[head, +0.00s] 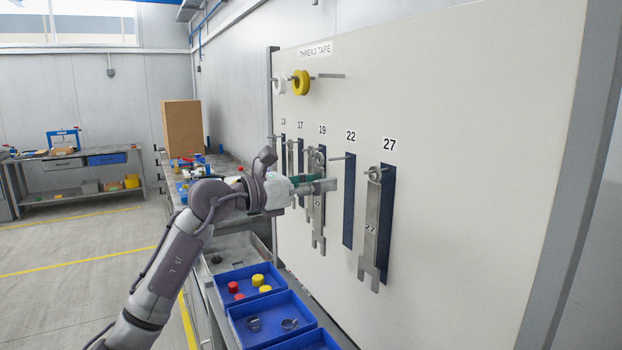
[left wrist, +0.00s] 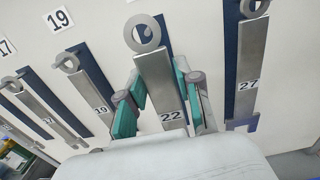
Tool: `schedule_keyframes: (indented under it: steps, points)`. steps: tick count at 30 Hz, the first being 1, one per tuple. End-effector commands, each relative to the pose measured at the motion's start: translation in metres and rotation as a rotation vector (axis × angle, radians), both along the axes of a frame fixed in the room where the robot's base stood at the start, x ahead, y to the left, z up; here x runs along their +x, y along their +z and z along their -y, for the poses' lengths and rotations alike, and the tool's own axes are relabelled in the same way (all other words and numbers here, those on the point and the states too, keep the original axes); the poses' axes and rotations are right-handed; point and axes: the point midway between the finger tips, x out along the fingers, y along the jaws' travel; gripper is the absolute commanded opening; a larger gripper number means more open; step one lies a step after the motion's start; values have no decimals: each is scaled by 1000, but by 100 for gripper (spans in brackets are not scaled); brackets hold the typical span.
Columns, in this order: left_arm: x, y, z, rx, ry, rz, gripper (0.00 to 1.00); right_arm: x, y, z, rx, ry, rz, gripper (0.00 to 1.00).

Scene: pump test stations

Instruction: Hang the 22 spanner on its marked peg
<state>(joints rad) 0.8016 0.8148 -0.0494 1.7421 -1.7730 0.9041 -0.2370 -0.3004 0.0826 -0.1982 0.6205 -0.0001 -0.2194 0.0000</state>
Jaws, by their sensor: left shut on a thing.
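My left gripper (head: 318,186) is shut on the grey 22 spanner (head: 318,230), ring end up, in front of the board. In the left wrist view the gripper's green-padded fingers (left wrist: 160,100) close on both sides of the spanner's handle (left wrist: 156,76), just above its number. The spanner's lower end is hidden there by my gripper. The peg under the 22 label (head: 343,157) is empty, over a bare dark blue strip (head: 348,205). In the head view the spanner's ring is left of that peg, apart from it. My right gripper is out of view.
The 27 spanner (head: 372,225) hangs just right of the 22 strip. The 19 spanner (left wrist: 82,88) and smaller ones hang to the left. Tape rolls (head: 301,83) hang above. Blue bins (head: 275,327) with caps and rings stand below the board.

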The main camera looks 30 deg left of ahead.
Motion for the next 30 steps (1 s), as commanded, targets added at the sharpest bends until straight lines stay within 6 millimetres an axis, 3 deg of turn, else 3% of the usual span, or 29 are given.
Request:
schedule_keyframes:
  steps: [15, 30]
  points:
    - [27, 1, 16, -2, -1, 3, 0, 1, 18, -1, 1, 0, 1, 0]
    - [37, -5, 22, 1, 0, 2, 0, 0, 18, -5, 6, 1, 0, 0]
